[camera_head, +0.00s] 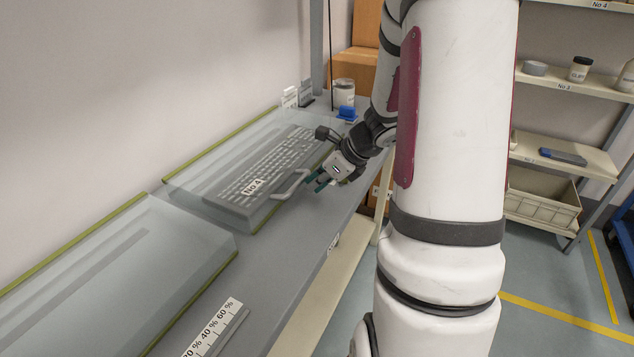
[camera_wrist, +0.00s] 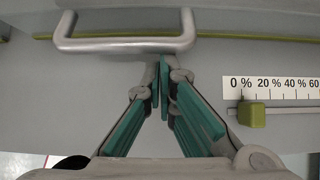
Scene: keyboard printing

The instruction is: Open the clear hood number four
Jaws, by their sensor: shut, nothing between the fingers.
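The clear hood number four (camera_head: 182,180) lies closed on the bench over a keyboard (camera_head: 268,166), with a "No 4" label on it. Its metal handle (camera_head: 291,185) sticks out at the front edge. The handle (camera_wrist: 124,45) also crosses the upper part of the wrist view. My gripper (camera_head: 318,181) is at the front of the hood, just beside the handle. In the wrist view my gripper (camera_wrist: 161,62) has its green-padded fingertips together, with nothing between them, right at the lower bar of the handle near its right end. I cannot tell whether they touch it.
Another clear hood (camera_head: 110,265) lies nearer on the bench (camera_head: 290,270). A percent scale (camera_wrist: 275,89) with a green slider (camera_wrist: 252,115) lies right of the fingers in the wrist view. A jar (camera_head: 344,92) and blue item (camera_head: 347,113) stand behind. Shelves (camera_head: 575,80) are at right.

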